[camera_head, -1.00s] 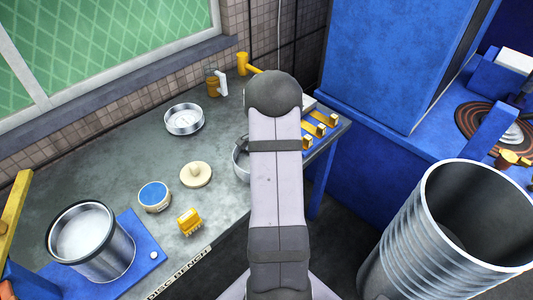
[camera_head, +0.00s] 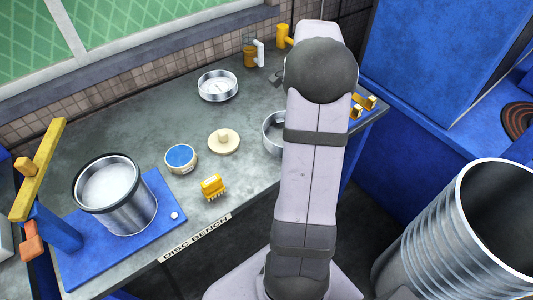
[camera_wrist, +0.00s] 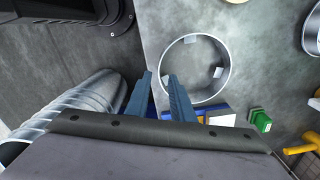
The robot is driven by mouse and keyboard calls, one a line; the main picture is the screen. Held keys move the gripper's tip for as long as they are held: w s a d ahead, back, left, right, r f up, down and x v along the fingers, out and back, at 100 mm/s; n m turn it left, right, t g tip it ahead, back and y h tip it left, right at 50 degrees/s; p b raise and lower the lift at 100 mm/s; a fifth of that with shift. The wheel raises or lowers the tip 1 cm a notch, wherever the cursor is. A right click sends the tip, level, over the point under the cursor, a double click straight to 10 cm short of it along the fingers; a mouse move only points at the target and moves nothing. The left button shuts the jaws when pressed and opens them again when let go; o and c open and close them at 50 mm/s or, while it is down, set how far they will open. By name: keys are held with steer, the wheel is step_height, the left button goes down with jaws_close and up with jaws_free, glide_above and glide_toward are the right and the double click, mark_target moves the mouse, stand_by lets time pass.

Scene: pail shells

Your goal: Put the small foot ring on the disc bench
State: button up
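A thin metal ring (camera_wrist: 231,70) with small tabs inside lies flat on the grey disc bench (camera_wrist: 262,62); it appears to be the small foot ring. In the head view the ring (camera_head: 267,135) shows at the bench's right part, its right side hidden behind my arm. The disc bench (camera_head: 110,135) bears its name on the front edge. The head view hides my gripper.
On the bench stand a pail (camera_head: 130,215) on a blue base, a blue-topped tin (camera_head: 181,157), a cream knobbed disc (camera_head: 224,141), a yellow brush (camera_head: 212,186) and a shallow metal dish (camera_head: 218,86). A large ribbed cylinder (camera_head: 430,250) stands at right. Yellow-tipped blocks (camera_head: 364,101) sit beyond my arm.

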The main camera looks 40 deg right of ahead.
steer(key=a+n, duration=0.9)
steer(key=a, duration=0.7)
steer(key=s+a+f+n, duration=0.4)
steer(key=s+a+n, duration=0.7)
steer(key=a, duration=0.3)
steer(key=shift+a+n, duration=0.3)
steer(key=shift+n, duration=0.5)
steer(key=shift+f, duration=0.15)
step_height(320, 180, down, 13)
steer(key=b, duration=1.3)
